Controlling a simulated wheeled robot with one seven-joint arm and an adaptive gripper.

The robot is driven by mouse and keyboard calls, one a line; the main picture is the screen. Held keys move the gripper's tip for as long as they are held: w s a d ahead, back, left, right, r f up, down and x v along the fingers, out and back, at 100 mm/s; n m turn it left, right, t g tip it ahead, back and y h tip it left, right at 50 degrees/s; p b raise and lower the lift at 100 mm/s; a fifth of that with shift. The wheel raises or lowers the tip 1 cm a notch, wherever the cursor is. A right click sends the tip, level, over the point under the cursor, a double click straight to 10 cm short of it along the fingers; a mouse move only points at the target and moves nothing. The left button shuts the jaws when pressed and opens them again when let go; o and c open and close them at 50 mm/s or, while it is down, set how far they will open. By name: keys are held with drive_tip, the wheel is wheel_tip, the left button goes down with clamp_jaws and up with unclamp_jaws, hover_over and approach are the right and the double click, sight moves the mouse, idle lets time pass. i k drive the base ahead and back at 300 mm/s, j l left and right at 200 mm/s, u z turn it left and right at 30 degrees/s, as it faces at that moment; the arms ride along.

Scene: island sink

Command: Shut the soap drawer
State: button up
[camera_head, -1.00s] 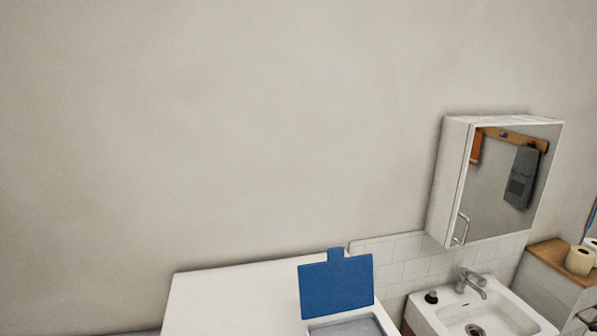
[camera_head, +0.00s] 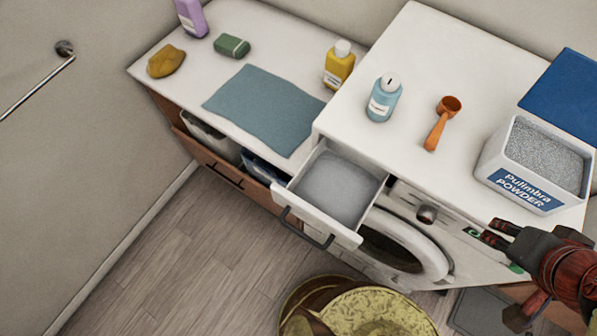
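The soap drawer (camera_head: 353,237) is pulled out at the upper left of the washing machine's front. It is white, with a dark bar handle (camera_head: 305,232) on its front and a pale grey inside. The white washing machine (camera_head: 420,60) has a round door below and to the right of the drawer. My gripper (camera_head: 492,234) is at the right, by the machine's control panel and well apart from the drawer. Its two dark fingertips lie close together with nothing seen between them; their opening is hard to judge.
On the machine stand a blue bottle (camera_head: 383,100), an orange scoop (camera_head: 438,125) and an open powder box (camera_head: 525,180). Left is a counter (camera_head: 205,70) with a cloth (camera_head: 262,105) and a yellow bottle (camera_head: 339,66). Below it, a wooden drawer (camera_head: 215,160) stands open. Floor (camera_head: 180,260) lies clear at lower left.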

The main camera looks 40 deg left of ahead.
sight(335, 189)
drive_tip(key=u, duration=2)
drive_tip(key=k+u, duration=0.15)
drive_tip(key=u, duration=0.2)
drive_tip(key=k+l+u, duration=0.1)
drive_tip(key=u, duration=0.25)
drive_tip(key=k+u, duration=0.2)
drive_tip(key=u, duration=0.2)
